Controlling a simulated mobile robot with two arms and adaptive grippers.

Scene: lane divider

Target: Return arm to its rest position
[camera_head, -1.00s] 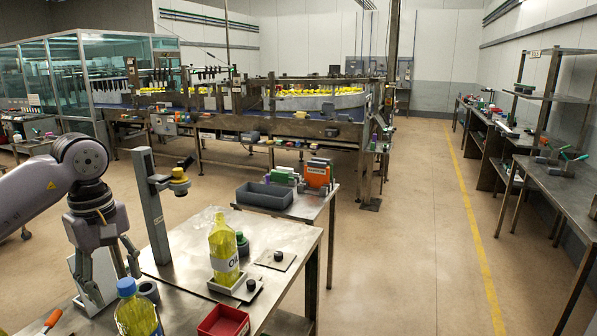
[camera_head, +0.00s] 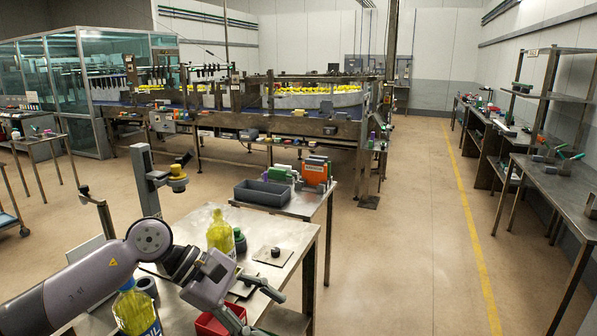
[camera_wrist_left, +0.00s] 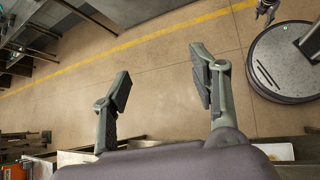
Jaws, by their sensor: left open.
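My left arm comes in from the left in the head view and reaches over the front work table (camera_head: 285,232). My left gripper (camera_head: 262,310) is open and empty above the near right part of that table. In the left wrist view its two fingers (camera_wrist_left: 158,88) are spread apart with bare floor between them. A yellow bottle (camera_head: 220,232) stands on the table behind the arm, its lower part hidden. A yellow bottle with a blue cap (camera_head: 135,308) stands in front, partly covered by the arm. My right gripper is not in the head view.
A red bin (camera_head: 213,324) lies under the gripper, mostly covered. A grey post (camera_head: 146,185) stands at the table's back left. A grey tray (camera_head: 262,193) sits on the table behind. The floor to the right is clear up to the side benches (camera_head: 560,195).

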